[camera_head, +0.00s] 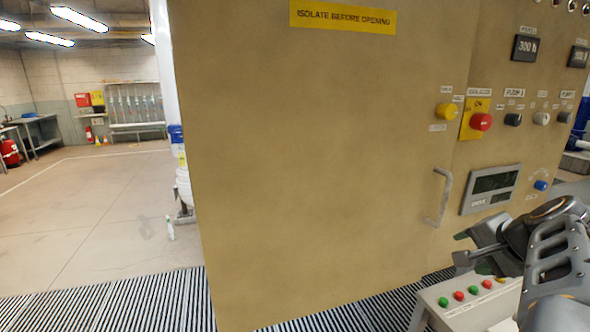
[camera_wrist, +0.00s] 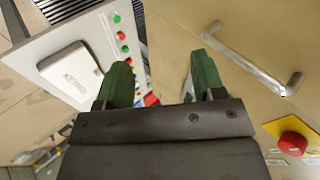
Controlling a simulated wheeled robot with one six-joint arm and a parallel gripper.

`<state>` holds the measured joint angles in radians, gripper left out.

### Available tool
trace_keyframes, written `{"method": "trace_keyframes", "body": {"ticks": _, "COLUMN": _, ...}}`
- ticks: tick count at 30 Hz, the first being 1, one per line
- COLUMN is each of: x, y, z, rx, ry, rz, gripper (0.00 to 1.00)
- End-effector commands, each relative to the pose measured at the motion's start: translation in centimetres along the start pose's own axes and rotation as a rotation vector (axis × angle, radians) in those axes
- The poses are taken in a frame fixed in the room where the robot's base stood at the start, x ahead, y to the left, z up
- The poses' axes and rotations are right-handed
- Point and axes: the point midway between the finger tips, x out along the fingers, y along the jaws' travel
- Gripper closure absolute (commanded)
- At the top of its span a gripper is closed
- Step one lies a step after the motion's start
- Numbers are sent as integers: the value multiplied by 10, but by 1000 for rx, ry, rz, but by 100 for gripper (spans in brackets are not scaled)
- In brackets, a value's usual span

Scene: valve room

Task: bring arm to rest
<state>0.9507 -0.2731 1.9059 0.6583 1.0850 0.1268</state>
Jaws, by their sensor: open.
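My gripper (camera_wrist: 162,80) shows in the wrist view with its two green fingertips apart and nothing between them. In the head view my gripper (camera_head: 462,248) is at the lower right, in front of the tan cabinet (camera_head: 320,170) and above the small button panel. A metal door handle (camera_head: 441,197) is on the cabinet just beyond it. In the wrist view the handle (camera_wrist: 250,62) lies to the right of the fingers, apart from them.
The button panel (camera_head: 437,316) with green and red buttons stands below my gripper. A red emergency button (camera_head: 481,122) and a display (camera_head: 491,187) are on the cabinet. Striped floor grating (camera_head: 110,300) runs along the front. Open floor (camera_head: 100,210) lies at left.

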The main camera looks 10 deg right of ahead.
Motion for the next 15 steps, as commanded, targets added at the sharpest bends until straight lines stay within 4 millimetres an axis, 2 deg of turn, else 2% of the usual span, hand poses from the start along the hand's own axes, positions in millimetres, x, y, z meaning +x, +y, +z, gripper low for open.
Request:
{"method": "trace_keyframes", "body": {"ticks": 1, "x": 22, "y": 10, "z": 37, "rx": -136, "ry": -51, "rz": 84, "gripper": 37}}
{"method": "trace_keyframes", "body": {"ticks": 3, "x": 45, "y": 28, "z": 83, "rx": -352, "ry": -114, "rz": 195, "gripper": 37}}
{"method": "trace_keyframes", "body": {"ticks": 6, "x": 64, "y": 49, "z": 138, "rx": -642, "ry": -189, "rz": 291, "gripper": 37}}
{"method": "trace_keyframes", "body": {"ticks": 9, "x": 74, "y": 64, "z": 182, "rx": -879, "ry": -246, "rz": 329, "gripper": 37}}
{"method": "trace_keyframes", "body": {"ticks": 12, "x": 77, "y": 71, "z": 216, "rx": -1043, "ry": -290, "rz": 326, "gripper": 37}}
{"method": "trace_keyframes", "body": {"ticks": 15, "x": 76, "y": 70, "z": 242, "rx": -1142, "ry": -322, "rz": 292, "gripper": 37}}
